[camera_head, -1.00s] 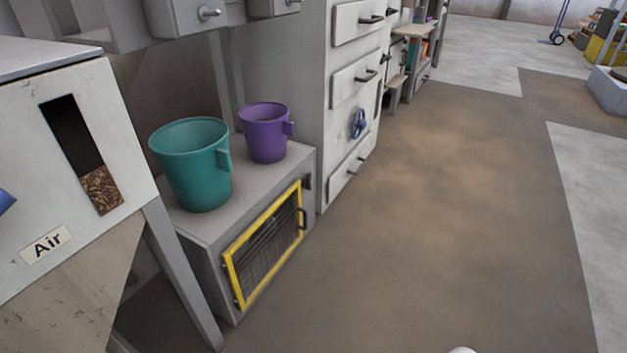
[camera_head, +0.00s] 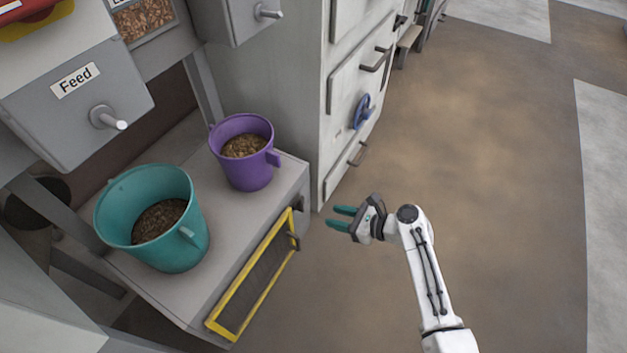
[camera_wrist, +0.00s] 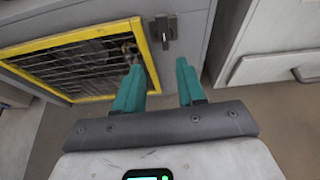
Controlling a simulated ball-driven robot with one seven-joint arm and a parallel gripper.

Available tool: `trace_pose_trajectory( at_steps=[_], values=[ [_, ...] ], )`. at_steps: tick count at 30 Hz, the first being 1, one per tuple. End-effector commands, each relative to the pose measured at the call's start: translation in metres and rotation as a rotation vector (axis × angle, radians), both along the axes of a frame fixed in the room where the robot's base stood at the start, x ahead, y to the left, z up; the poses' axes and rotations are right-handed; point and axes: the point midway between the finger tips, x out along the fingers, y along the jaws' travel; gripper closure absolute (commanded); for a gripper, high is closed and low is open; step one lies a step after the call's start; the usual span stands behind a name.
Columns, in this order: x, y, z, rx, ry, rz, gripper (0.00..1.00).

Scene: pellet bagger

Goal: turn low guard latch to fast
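The low guard (camera_head: 225,318) is a yellow-framed mesh panel on the front of a low grey cabinet; it also shows at upper left in the wrist view (camera_wrist: 64,42). It looks closed. A small dark latch (camera_head: 299,203) sits on the cabinet front beside the guard's upper right corner. In the wrist view the latch (camera_wrist: 164,29) is just right of the yellow frame, ahead of my fingertips. My gripper (camera_head: 338,218) points left toward the cabinet's right end. Its two teal fingers (camera_wrist: 159,66) are apart, empty, and not touching the latch.
A teal bucket (camera_head: 165,255) and a purple bucket (camera_head: 258,172), both holding pellets, stand on the cabinet top. A dark handle (camera_head: 294,240) sticks out from the guard. A tall drawer cabinet (camera_head: 345,110) with a blue handwheel (camera_head: 362,112) stands behind. The floor to the right is clear.

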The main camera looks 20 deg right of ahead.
Motion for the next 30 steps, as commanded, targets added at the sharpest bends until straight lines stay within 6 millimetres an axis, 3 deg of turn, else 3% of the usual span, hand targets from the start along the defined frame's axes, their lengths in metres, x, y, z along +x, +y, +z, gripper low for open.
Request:
trace_pose_trajectory(
  at_steps=[5,21,30],
  values=[
    [0.011,0.004,-0.005,0.031,0.009,-0.02,0.61],
    [0.075,0.05,-0.039,0.026,0.008,-0.018,0.61],
    [0.083,0.057,-0.04,0.026,0.007,-0.018,0.61]
  ],
)
